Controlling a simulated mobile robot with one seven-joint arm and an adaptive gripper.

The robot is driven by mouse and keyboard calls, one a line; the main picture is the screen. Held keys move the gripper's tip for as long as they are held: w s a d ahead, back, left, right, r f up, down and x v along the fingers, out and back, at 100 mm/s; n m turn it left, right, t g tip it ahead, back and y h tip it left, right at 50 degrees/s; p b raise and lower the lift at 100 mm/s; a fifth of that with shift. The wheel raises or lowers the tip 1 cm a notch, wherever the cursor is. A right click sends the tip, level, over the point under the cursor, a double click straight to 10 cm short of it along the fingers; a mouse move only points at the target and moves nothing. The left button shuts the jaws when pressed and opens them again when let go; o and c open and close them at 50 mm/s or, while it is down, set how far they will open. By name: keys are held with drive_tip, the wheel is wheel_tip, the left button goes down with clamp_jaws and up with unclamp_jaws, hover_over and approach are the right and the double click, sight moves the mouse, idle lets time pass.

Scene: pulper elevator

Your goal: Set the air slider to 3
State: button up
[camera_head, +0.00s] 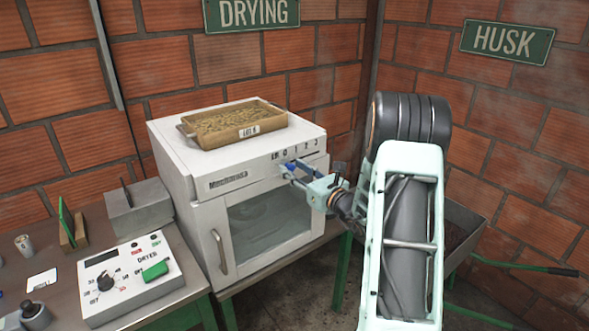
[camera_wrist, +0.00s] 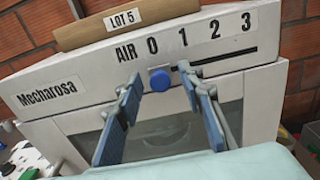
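The air slider is a round blue knob (camera_wrist: 160,79) at the left end of a dark slot, below the "0" of the AIR scale, on the white Mecharosa dryer (camera_wrist: 62,108). The "3" mark (camera_wrist: 246,21) is at the right end of the scale. My gripper (camera_wrist: 158,73) is open, with its blue-padded fingers on either side of the knob. A gap shows between each finger and the knob in the wrist view. In the head view my gripper (camera_head: 291,172) is at the dryer's upper front, partly covering the knob.
A tray of beans labelled LOT 5 (camera_head: 232,125) sits on top of the dryer. The dryer door (camera_head: 268,220) is shut, with its handle (camera_head: 219,252) at left. A dryer control box (camera_head: 130,277) stands on the table at left. A grey bin (camera_head: 462,226) is behind my arm at right.

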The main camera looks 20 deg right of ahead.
clamp_jaws()
idle(0.3)
drive_tip(key=w+d+b, duration=0.1)
drive_tip(key=d, duration=0.2)
drive_tip(key=w+d+b, duration=0.1)
drive_tip(key=d, duration=0.3)
drive_tip(key=w+d+b, duration=0.1)
drive_tip(key=d+b, duration=0.1)
drive_tip(key=d, duration=0.2)
drive_tip(key=shift+f, duration=0.1)
drive_tip(key=shift+d, duration=0.5)
unclamp_jaws()
drive_tip(key=shift+w+d, duration=0.1)
